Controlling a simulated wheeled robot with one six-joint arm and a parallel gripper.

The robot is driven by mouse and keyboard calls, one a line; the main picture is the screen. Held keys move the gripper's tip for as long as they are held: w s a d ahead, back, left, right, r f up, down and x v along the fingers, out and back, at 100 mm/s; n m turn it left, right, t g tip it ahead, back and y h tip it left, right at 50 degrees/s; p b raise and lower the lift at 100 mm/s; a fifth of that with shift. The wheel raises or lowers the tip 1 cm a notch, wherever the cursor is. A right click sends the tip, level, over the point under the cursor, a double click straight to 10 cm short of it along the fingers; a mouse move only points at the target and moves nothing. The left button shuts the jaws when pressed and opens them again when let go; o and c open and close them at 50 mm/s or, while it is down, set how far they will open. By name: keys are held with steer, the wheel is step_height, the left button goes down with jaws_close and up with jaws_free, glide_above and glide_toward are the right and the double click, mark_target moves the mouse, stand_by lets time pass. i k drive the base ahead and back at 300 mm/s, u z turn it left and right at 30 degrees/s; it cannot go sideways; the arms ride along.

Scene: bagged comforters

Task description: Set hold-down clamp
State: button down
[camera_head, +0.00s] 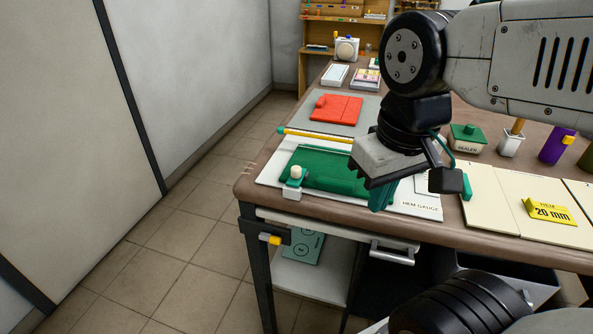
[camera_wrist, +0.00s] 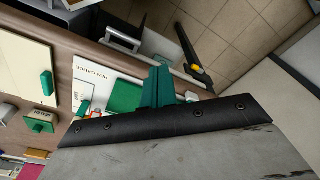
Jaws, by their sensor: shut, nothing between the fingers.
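A small white and green clamp-like block with a cream knob (camera_head: 295,174) sits at the left front of the white hem gauge board (camera_head: 420,212). A folded green cloth (camera_head: 328,170) lies on the board beside it. The board also shows in the wrist view (camera_wrist: 98,76), with the green cloth (camera_wrist: 124,97) partly hidden behind my gripper. My gripper (camera_head: 380,196) is shut and empty, its teal fingers pointing down over the right part of the board. The fingers also show in the wrist view (camera_wrist: 157,88). I cannot tell whether they touch the cloth.
A black bracket with a yellow handle (camera_head: 270,239) juts from the table's front left corner. A yellow rod (camera_head: 315,136) and a red folded piece (camera_head: 336,109) lie behind the board. Cream panels with a yellow 20 mm block (camera_head: 550,212) are at right.

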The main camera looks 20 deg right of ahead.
mark_target(298, 173)
steer(key=k, duration=1)
steer(key=u, duration=0.65)
steer(key=i, duration=0.8)
steer(key=z, duration=1.9)
